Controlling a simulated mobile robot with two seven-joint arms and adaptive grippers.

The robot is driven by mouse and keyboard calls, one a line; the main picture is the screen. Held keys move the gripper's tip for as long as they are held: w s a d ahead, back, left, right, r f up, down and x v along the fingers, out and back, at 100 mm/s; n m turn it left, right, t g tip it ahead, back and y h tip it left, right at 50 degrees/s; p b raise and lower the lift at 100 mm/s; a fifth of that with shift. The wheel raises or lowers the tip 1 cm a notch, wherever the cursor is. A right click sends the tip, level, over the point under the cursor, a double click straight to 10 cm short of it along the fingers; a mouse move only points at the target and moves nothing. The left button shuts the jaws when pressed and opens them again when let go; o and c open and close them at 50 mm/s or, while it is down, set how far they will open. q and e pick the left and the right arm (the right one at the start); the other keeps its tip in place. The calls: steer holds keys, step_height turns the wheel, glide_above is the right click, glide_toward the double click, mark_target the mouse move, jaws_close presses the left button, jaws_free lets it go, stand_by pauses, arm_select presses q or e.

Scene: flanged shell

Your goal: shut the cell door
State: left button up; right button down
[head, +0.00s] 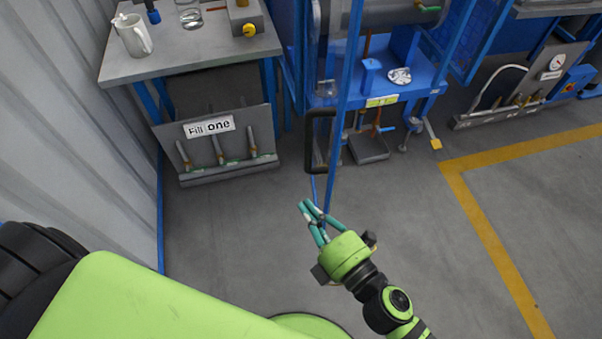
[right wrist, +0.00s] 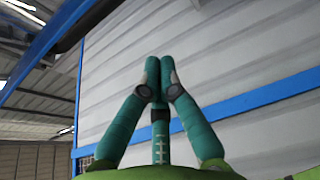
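The cell door (head: 346,85) is a narrow blue frame seen almost edge-on. It stands open, swung out from the blue cell (head: 385,90) toward me. A black bar handle (head: 309,140) sticks out on its left side. My right gripper (head: 308,208) is at the lower end of the door frame in the head view, below the handle. Its teal fingers are drawn together, and the right wrist view shows the fingertips (right wrist: 159,68) meeting with nothing seen between them. Whether it touches the door cannot be told. My left gripper is not in view.
A grey table (head: 200,55) with a white jug (head: 132,35) stands left of the cell. A "Fill one" rack (head: 215,145) sits under it. A corrugated wall (head: 75,120) runs along the left. The floor right of my gripper is clear, with yellow lines (head: 490,230).

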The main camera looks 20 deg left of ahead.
steer(key=p+x, duration=0.2)
steer(key=x, duration=0.8)
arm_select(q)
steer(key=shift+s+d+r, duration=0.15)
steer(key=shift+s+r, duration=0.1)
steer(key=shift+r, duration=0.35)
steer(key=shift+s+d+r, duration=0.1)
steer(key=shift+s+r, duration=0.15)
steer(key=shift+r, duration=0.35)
arm_select(e)
steer(key=shift+w+d+r, duration=0.1)
steer(key=shift+w+d, duration=0.4)
steer(key=shift+d, duration=0.35)
steer(key=shift+w+d, duration=0.45)
steer(key=shift+d, duration=0.45)
